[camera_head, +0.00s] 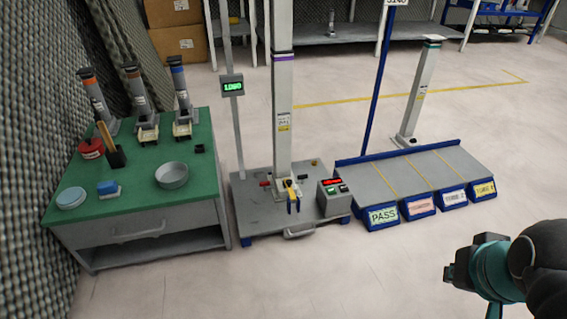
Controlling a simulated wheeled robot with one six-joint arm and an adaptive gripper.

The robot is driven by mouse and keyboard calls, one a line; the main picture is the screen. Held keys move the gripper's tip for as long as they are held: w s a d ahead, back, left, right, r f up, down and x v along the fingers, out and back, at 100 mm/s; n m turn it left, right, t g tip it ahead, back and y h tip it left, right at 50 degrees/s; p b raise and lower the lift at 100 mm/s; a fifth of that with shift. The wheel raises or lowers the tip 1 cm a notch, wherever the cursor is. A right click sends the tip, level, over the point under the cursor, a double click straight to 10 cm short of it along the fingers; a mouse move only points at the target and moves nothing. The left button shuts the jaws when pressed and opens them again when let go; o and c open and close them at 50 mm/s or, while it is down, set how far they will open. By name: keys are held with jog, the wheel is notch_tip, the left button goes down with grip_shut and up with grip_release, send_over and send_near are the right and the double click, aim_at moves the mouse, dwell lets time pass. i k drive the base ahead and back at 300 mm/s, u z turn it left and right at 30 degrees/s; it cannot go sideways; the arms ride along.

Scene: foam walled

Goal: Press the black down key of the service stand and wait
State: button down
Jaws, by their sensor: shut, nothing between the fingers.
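The service stand (255,215) is a grey base plate with blue feet and a tall light-grey column (283,110) rising from it. A grey control box (335,204) with a red lit display sits at its right front corner. Small keys show under the display, too small to tell the black down key from the others. A yellow and blue tool-like part (292,196) is at the column's foot. My gripper (448,275) is at the lower right, shut and empty, well apart from the control box. Its fingertips show only small and dark.
A green-topped bench (140,185) with several column units, a round dish (172,175) and small items stands at the left. A low grey rack (415,170) with labelled blue bins such as PASS is at the right. The floor in front is clear.

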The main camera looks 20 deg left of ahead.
aim_at(343, 188)
jog(key=u, duration=2.35)
jog(key=i, duration=1.6)
jog(key=z, duration=3.55)
